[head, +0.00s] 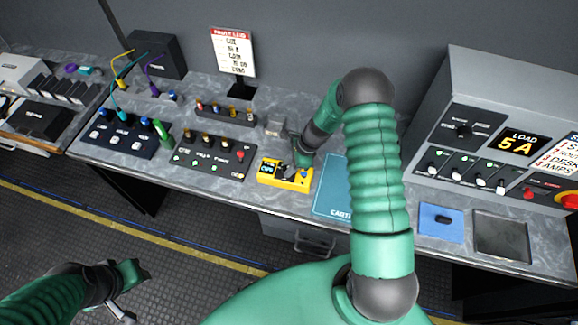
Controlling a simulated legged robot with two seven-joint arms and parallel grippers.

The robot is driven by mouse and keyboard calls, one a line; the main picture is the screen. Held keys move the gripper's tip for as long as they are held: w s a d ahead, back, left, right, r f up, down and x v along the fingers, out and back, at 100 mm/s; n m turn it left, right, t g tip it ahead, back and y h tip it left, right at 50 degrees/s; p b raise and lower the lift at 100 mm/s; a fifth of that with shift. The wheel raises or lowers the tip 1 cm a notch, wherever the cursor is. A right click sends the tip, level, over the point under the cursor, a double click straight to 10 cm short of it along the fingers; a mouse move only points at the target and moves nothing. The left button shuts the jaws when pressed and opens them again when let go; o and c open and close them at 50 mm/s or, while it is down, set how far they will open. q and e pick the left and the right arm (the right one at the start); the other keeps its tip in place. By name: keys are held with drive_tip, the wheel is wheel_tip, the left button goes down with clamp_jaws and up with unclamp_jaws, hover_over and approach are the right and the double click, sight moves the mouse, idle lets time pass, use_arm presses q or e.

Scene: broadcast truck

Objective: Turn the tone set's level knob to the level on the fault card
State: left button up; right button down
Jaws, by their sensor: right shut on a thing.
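The yellow tone set (285,175) sits on the grey bench near its front edge, with a small dark display on its left side and a knob toward its right end. My right gripper (303,163) comes down over the tone set's right part and is shut on its knob, which the fingers mostly hide.
A dark panel with several knobs (212,157) lies left of the tone set. A blue card or folder (330,190) lies right of it. A grey load unit (480,125) reading 5 A stands at the right. A blue mat (440,222) and grey tray (475,235) lie before it.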

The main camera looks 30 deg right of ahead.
drive_tip(key=shift+a, duration=0.25)
use_arm(q)
drive_tip(key=shift+a+f, duration=0.15)
drive_tip(key=shift+a, duration=0.2)
drive_tip(key=shift+d, duration=0.35)
use_arm(e)
drive_tip(key=shift+d+n, duration=0.35)
drive_tip(key=shift+n, duration=0.05)
use_arm(q)
drive_tip(key=shift+a+f+b, duration=0.25)
drive_tip(key=shift+b, duration=0.1)
use_arm(e)
drive_tip(key=shift+a+n+g, duration=0.2)
drive_tip(key=shift+n+g, duration=0.1)
drive_tip(key=shift+n, duration=0.2)
use_arm(q)
drive_tip(key=shift+d, duration=0.15)
use_arm(e)
drive_tip(key=shift+d, duration=0.1)
drive_tip(key=c, duration=1.1)
unclamp_jaws()
drive_tip(key=shift+r, duration=0.15)
